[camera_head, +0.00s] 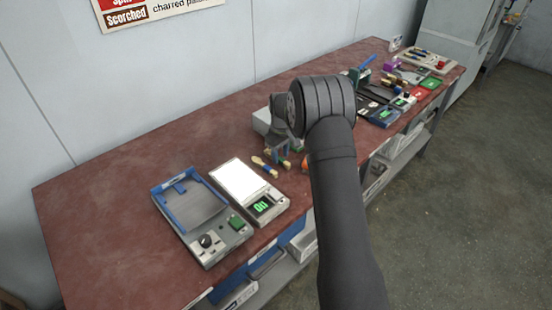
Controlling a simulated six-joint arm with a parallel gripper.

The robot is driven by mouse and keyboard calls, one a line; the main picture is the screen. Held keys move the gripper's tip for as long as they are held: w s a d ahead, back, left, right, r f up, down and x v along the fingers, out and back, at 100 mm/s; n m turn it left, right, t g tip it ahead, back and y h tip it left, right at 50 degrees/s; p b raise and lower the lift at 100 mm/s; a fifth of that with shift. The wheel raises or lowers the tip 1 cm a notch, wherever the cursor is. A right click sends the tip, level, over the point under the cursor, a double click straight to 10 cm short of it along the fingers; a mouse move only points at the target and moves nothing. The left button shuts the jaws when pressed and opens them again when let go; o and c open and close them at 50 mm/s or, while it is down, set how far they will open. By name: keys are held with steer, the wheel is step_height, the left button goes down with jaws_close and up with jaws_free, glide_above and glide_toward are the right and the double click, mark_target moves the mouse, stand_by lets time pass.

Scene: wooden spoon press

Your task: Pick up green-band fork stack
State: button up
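My gripper (279,149) points down over the bench, right of centre, partly hidden by my own arm. Its fingers are too small to tell whether they are open or shut. Small bundles lie under and beside it. One is a yellowish bundle with a blue band (265,167), just left of the fingers. Another brownish bundle (284,162) is close under the fingertips; its band cannot be made out clearly. An orange piece (304,163) shows at the edge of my arm. I cannot surely tell which is the green-band fork stack, or whether the gripper touches any bundle.
A white-topped scale with a green display (240,180) stands left of the bundles. A blue-framed press (198,209) is farther left. A pale box (263,122) stands behind the gripper. Many trays and devices (385,116) crowd the right end. The red-brown bench (110,192) is clear at left.

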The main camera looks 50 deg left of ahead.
steer(key=shift+f, duration=0.6)
jaws_close()
steer(key=shift+r, duration=0.1)
